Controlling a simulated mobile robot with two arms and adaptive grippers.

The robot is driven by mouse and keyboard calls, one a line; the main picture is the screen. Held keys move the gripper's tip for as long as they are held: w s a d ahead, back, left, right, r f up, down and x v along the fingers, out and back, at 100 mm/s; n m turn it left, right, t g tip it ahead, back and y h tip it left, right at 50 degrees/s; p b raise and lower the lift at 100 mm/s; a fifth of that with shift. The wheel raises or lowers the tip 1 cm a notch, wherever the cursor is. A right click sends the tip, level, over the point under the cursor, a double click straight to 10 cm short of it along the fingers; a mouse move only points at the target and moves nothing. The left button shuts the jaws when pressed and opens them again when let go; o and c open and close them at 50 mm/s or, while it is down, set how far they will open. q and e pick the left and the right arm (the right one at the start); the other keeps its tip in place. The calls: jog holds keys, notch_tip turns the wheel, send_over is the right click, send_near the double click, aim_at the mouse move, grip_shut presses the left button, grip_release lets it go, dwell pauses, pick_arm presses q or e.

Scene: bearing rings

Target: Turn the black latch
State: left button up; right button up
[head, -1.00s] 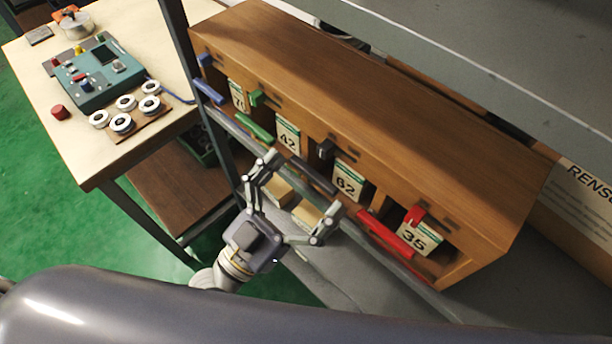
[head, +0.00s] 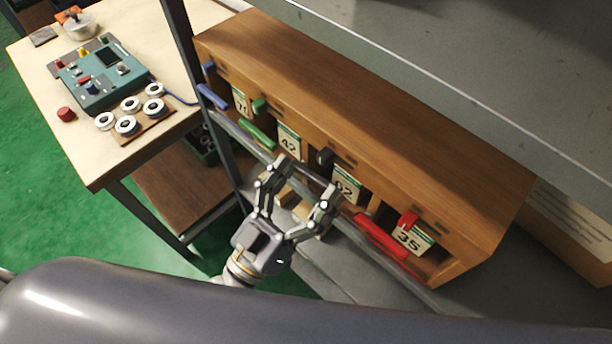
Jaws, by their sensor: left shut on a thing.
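The black latch (head: 324,157) is a small dark piece on the front of the wooden cabinet (head: 375,125), above the compartment with the card marked 62 (head: 346,186). A long black bar (head: 309,174) lies below it at that compartment's lower edge. My left gripper (head: 309,178) is at this bar, one finger near each end, and is shut on it. The fingers partly hide the bar's ends, so the exact contact is hard to see. The latch stands clear of the fingers. My right gripper is not in view.
Green (head: 259,106) and red (head: 408,219) latches flank the black one, each with a matching bar below. A grey shelf (head: 480,70) overhangs the cabinet. A side table (head: 100,165) at left holds a teal control box (head: 103,77) and several rings.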

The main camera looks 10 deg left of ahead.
pick_arm(q)
jog(key=o, duration=1.5)
jog(key=v, duration=1.2)
